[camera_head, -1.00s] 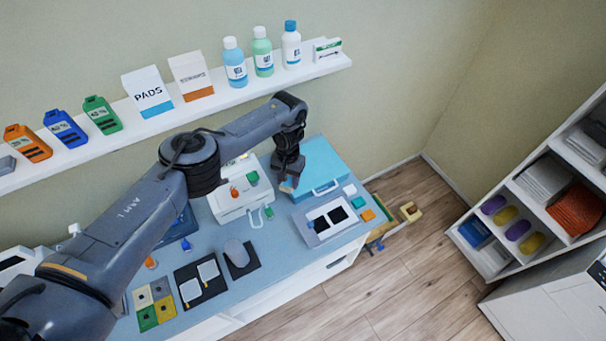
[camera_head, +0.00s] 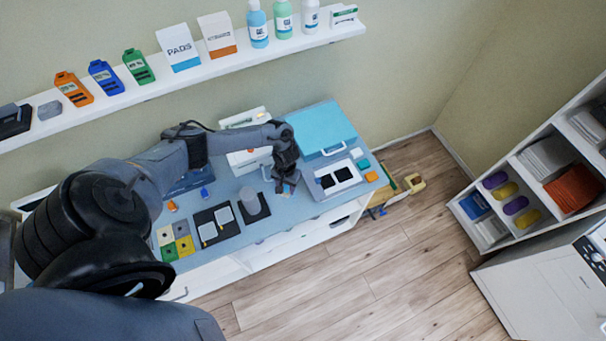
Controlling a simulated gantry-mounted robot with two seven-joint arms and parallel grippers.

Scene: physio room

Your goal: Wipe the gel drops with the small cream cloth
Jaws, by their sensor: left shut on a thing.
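My left gripper (camera_head: 286,186) is low over the blue desk top (camera_head: 283,212), between a grey rounded object and the white tray with black pads. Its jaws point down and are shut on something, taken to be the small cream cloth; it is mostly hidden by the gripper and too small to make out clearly. I cannot make out any gel drops on the desk; the arm and gripper hide part of it. My right gripper is not in view.
The white tray (camera_head: 316,193) is just right of the gripper, with a teal case (camera_head: 318,126) behind it. The grey rounded object (camera_head: 249,200) stands on a dark mat to the left. Coloured squares (camera_head: 184,246) lie further left. A wall shelf (camera_head: 262,55) runs behind.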

